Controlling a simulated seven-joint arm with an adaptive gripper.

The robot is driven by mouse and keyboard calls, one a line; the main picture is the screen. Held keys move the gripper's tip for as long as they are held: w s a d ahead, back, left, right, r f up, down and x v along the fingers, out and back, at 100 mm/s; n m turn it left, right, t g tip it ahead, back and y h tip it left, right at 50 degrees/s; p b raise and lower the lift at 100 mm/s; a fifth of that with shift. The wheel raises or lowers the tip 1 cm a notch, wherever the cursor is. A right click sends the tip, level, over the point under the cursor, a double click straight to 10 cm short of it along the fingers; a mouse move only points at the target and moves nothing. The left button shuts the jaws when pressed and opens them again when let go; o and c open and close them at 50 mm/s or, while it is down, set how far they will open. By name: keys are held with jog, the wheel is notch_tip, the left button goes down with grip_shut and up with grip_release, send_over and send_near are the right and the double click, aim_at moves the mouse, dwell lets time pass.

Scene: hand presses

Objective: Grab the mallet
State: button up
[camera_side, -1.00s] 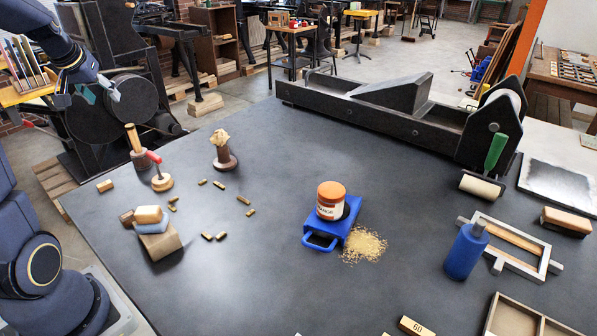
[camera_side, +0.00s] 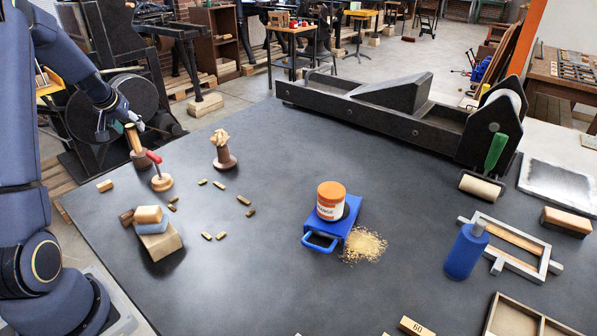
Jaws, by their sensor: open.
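The mallet (camera_side: 137,148) stands upright at the far left of the dark table, its dark round head down and its pale wooden handle up. My gripper (camera_side: 122,130) is open at the top of the handle, pointing down. Its fingers appear to be on either side of the handle tip, but from this view I cannot tell whether they touch it. The gripper hides part of the handle's top.
A red-handled tool with a round wooden base (camera_side: 161,181) stands close in front of the mallet. Stacked blocks (camera_side: 152,228) lie nearer, and a brown holder (camera_side: 224,160) stands to the right. Small brass pieces are scattered between.

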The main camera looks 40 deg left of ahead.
jog(key=shift+w+a+f, duration=0.2)
jog(key=shift+a+f, duration=0.05)
jog(key=shift+f, duration=0.2)
grip_shut()
dwell(0.5)
